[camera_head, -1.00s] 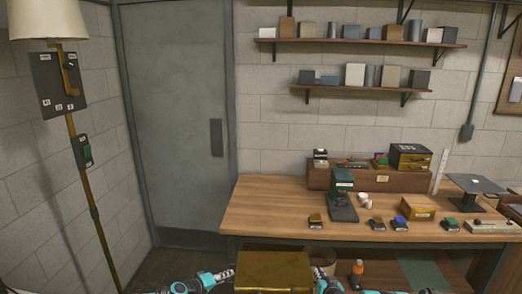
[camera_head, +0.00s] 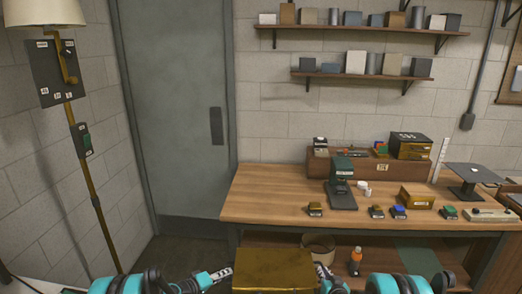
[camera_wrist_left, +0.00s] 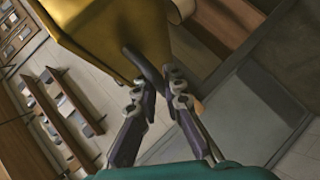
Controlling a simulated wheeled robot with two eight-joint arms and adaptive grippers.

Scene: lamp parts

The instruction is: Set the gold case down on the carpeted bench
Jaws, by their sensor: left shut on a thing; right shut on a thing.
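The gold case (camera_head: 272,272) is held up at the bottom middle of the head view, in front of the wooden workbench. My left gripper (camera_head: 222,275) is at its left side and my right gripper (camera_head: 322,272) is at its right side. In the left wrist view, the gold case (camera_wrist_left: 110,35) fills the top, and the left gripper (camera_wrist_left: 158,82) is shut on a dark handle at its side. The right fingers are small and partly cut off. The underside of the case is hidden. I cannot make out a carpeted bench.
The wooden workbench (camera_head: 290,205) lies ahead, bearing small parts and a green device (camera_head: 341,185). Its lower shelf holds an orange bottle (camera_head: 355,262) and a round bin (camera_head: 318,244). A floor lamp (camera_head: 88,190) stands left. A pale surface (camera_head: 32,287) shows at lower left.

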